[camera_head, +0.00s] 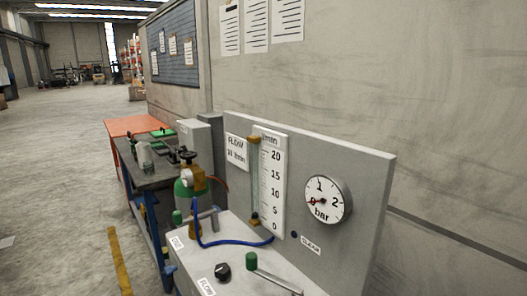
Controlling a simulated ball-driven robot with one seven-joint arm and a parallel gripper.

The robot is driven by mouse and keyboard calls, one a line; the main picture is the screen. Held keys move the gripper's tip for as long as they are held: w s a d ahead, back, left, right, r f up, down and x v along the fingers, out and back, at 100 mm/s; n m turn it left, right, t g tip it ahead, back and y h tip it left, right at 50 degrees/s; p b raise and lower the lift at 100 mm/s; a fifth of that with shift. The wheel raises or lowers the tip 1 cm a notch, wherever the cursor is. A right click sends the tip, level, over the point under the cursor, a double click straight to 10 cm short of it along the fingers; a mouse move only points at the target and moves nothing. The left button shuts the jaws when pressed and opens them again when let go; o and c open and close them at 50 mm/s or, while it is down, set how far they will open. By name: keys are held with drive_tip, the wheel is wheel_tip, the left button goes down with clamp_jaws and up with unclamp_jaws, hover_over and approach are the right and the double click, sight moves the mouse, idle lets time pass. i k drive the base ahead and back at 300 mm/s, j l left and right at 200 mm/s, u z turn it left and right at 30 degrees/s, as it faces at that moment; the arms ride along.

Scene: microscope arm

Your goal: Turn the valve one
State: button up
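A test bench with a light grey top (232,249) and an upright panel (372,172) fills the near right. A metal lever with a green end (251,260) lies across the bench top at the bottom edge. Small labels are on the bench top, too small to read fully, so I cannot tell which part is valve one. My gripper is not in view.
A round bar gauge (327,199) has its red needle near 0. A flow tube with a scale (272,185) stands beside it, and a blue hose (237,241) runs to its base.

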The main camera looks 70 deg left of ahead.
sight(189, 156)
drive_tip(key=u, duration=2.25)
drive_tip(key=i+j+u, duration=0.2)
drive_tip(key=i+j, duration=0.2)
drive_tip(key=i, duration=0.2)
